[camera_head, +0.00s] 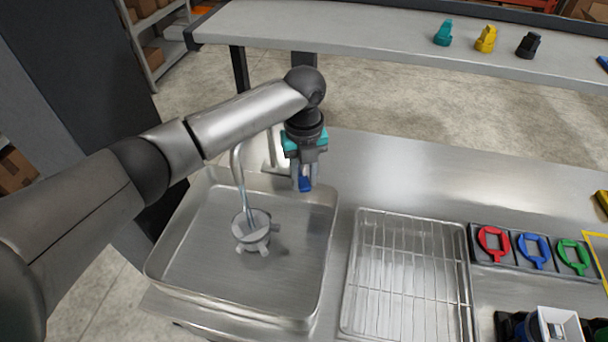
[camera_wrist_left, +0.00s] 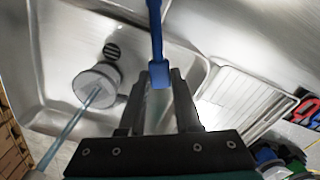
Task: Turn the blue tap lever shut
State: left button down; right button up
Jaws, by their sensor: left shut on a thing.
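The blue tap lever (camera_head: 306,184) is at the back right of the sink, mostly hidden by my left gripper in the head view. In the left wrist view the blue lever (camera_wrist_left: 157,45) runs from the top edge down between my fingers. My left gripper (camera_head: 303,182) points down and is shut on the lever; its fingers also show in the left wrist view (camera_wrist_left: 160,83). The metal tap spout (camera_head: 238,156) arches over the sink (camera_head: 292,283). A pale stream-like column runs from the spout down to a grey round pronged object (camera_head: 253,232) in the sink.
A wire rack (camera_head: 405,270) lies right of the sink. Red (camera_head: 494,243), blue (camera_head: 535,250) and green (camera_head: 573,256) ring-shaped pieces lie further right. A white box (camera_head: 556,326) is at the lower right. The counter behind the rack is clear.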

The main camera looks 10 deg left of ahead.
dwell(0.9)
pick_arm(q)
jog(key=shift+w+d+r+n+p, duration=0.2)
jog(key=shift+d+n+p, duration=0.15)
jog(key=shift+n+p, duration=0.4)
jog(key=w+d+n, duration=0.3)
jog(key=w+n, duration=0.3)
jog(key=n, duration=0.4)
jog(key=shift+d+f+p, duration=0.2)
jog(key=shift+d+p, duration=0.15)
jog(key=shift+d, duration=0.05)
jog(key=shift+w, duration=0.1)
jog(key=c, duration=0.6)
grip_release()
jog(key=shift+r, duration=0.1)
